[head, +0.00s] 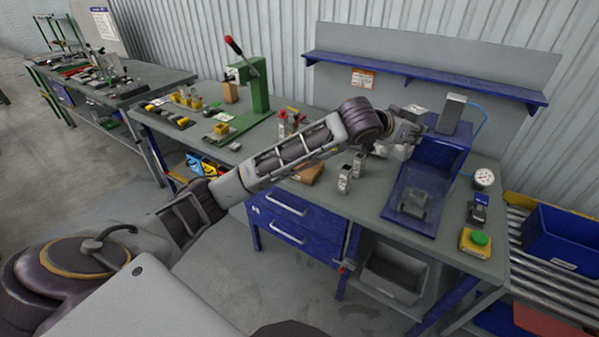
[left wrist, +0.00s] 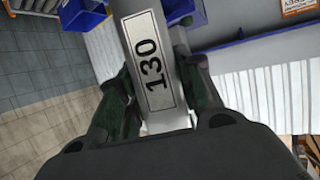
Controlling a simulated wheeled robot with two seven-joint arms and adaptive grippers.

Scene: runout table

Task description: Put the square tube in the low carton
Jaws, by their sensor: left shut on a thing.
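My left gripper (head: 405,138) is at the end of the arm reaching across the bench, beside the upper part of the blue fixture. In the left wrist view the gripper (left wrist: 155,105) is shut on a grey square tube (left wrist: 137,22) with a "130" label, its faces between the dark fingers. In the head view the tube is hard to separate from the gripper. A brown, low carton-like box (head: 309,173) lies on the bench, partly hidden behind my left arm. Two small upright metal pieces (head: 345,180) stand to its right. My right gripper is not in view.
The blue fixture (head: 447,157) has a grey block on top and a clear-covered base. A green press (head: 253,92) stands left. A blue shelf (head: 420,75) runs above the bench.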

